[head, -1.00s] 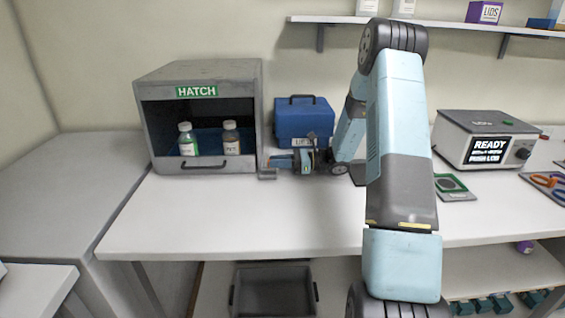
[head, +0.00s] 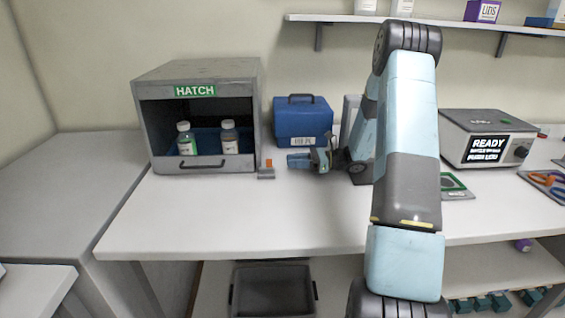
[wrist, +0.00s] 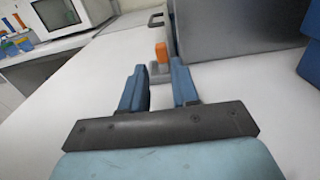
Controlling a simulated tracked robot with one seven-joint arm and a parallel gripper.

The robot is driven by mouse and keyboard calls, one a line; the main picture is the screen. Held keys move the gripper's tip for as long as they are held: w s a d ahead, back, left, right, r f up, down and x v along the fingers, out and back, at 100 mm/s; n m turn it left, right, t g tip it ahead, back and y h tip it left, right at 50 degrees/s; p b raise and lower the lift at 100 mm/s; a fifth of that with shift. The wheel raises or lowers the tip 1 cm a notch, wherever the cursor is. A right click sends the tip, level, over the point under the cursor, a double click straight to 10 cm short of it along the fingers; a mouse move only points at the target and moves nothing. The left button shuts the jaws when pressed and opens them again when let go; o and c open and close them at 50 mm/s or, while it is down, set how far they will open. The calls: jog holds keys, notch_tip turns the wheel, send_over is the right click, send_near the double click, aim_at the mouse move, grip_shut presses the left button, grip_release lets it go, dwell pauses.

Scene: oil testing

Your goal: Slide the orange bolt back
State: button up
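The orange bolt (head: 268,163) stands upright on a small grey base (head: 266,175) at the right front corner of the grey HATCH box (head: 262,120). In the wrist view the orange bolt (wrist: 161,52) shows just beyond the fingertips, with its grey base (wrist: 159,70) below it. My gripper (head: 290,161) is to the right of the bolt, low over the table and pointing left at it. In the wrist view my gripper (wrist: 158,80) has its two blue fingers apart with nothing between them. The fingers appear clear of the bolt.
Two bottles (head: 187,140) stand inside the hatch behind its handled front. A blue case (head: 303,122) stands on the table behind my gripper. A READY device (head: 487,138) is at the right. The table front (head: 230,218) is clear.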

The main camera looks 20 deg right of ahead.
jog(key=v, duration=0.7)
jog(key=shift+s+d, duration=0.1)
jog(key=shift+d, duration=0.3)
jog(key=s+a+r+n+g+h, duration=0.5)
jog(key=s+a+r+n+h, duration=0.4)
jog(key=s+a+r, duration=0.45)
jog(key=s+r+n+t+h, duration=0.3)
jog(key=s+n, duration=0.3)
jog(key=s, duration=0.4)
jog(key=s+r+n+t+h, duration=0.3)
jog(key=s+r+n+h, duration=0.2)
jog(key=s, duration=0.5)
jog(key=shift+d+r+n+t+h, duration=0.3)
jog(key=shift+d+n, duration=0.1)
jog(key=shift+d, duration=0.05)
jog(key=shift+o, duration=0.6)
jog(key=shift+s, duration=0.1)
dwell(1.0)
jog(key=shift+s, duration=0.1)
